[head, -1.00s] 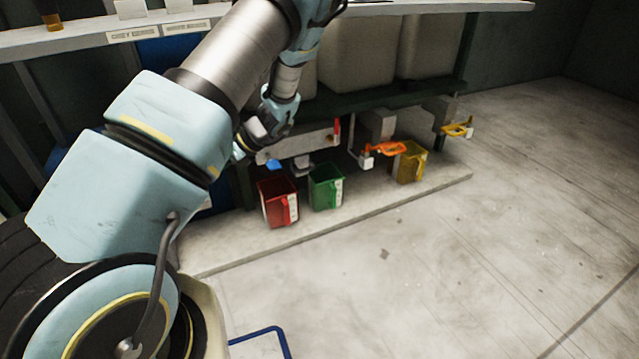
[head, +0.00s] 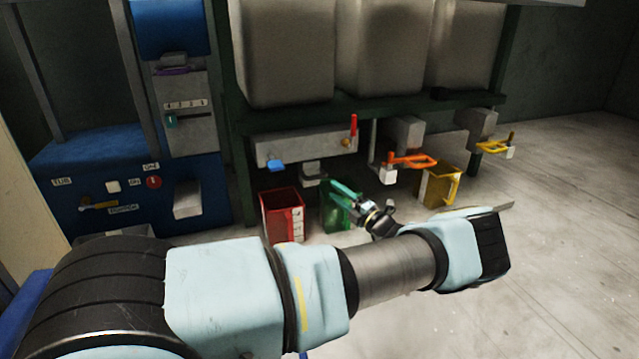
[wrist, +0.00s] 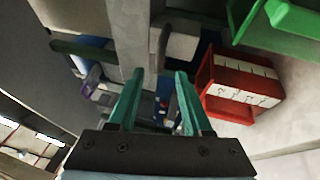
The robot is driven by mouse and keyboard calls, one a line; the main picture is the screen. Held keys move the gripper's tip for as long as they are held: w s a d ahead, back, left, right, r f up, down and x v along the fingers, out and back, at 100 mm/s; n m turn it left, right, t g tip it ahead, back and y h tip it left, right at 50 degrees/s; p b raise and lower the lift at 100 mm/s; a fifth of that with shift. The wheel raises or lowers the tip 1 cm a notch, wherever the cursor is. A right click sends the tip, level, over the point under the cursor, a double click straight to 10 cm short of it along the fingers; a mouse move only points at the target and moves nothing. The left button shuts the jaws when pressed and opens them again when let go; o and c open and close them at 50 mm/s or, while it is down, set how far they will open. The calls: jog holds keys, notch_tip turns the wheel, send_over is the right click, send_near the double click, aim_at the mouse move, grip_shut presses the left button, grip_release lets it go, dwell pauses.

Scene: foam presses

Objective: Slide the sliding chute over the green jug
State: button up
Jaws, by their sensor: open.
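The green jug (head: 336,218) stands on the low slab under the bins, partly hidden behind my gripper. In the wrist view part of the green jug (wrist: 292,18) shows at the top right. A small grey block (head: 312,176), which looks like the sliding chute, hangs under the long grey trough (head: 300,148), above and between the red and green jugs. My gripper (head: 336,187) is in front of the green jug, its teal fingers pointing up and left toward the block.
The red jug (head: 283,216) stands left of the green one and the yellow jug (head: 438,188) to its right. A blue tab (head: 276,165), a red lever (head: 353,126) and orange handle (head: 410,160) stick out above. A blue machine (head: 130,190) stands left. The right floor is clear.

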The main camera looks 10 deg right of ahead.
aim_at(317, 178)
jog(key=b+x, duration=0.3)
jog(key=x, duration=0.6)
jog(key=shift+a, duration=0.1)
jog(key=shift+c, duration=0.2)
grip_shut()
dwell(1.0)
